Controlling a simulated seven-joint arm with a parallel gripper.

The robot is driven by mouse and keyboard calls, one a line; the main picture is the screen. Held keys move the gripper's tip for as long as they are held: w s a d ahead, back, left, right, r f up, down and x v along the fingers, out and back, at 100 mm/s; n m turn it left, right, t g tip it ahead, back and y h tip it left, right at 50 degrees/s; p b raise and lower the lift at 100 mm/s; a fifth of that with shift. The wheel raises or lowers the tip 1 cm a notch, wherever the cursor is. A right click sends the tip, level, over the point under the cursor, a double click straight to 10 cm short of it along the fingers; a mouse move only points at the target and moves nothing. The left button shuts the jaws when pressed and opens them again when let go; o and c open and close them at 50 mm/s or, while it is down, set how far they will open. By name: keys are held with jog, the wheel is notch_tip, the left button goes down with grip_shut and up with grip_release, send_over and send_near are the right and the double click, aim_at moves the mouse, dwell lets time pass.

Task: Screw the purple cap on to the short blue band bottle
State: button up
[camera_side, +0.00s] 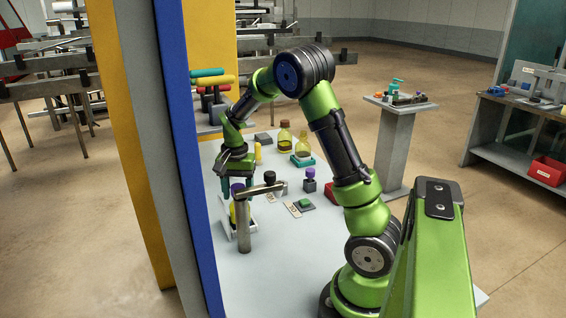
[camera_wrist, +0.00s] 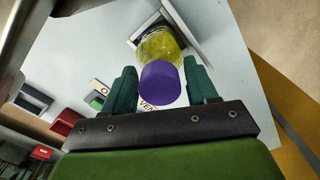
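My gripper (camera_side: 237,182) points down over a yellow bottle (camera_side: 238,213) standing in a white tray (camera_side: 226,226). A purple cap (camera_side: 237,188) sits at the top of this bottle. In the wrist view the purple cap (camera_wrist: 160,84) lies between my two teal fingers, with narrow gaps beside it, so my gripper looks open around it. The yellow bottle (camera_wrist: 166,45) shows beyond the cap. A second purple cap (camera_side: 310,172) rests on a dark block (camera_side: 310,186) to the right.
A grey post with a crossbar (camera_side: 244,230) stands close in front of the tray. A green piece (camera_side: 304,203) and labels lie mid-table. A tall blue-edged panel (camera_side: 188,160) borders the left.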

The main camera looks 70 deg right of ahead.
jog(key=c, duration=0.6)
jog(key=shift+m, duration=0.9)
jog(key=shift+m, duration=0.9)
jog(key=shift+m, duration=0.9)
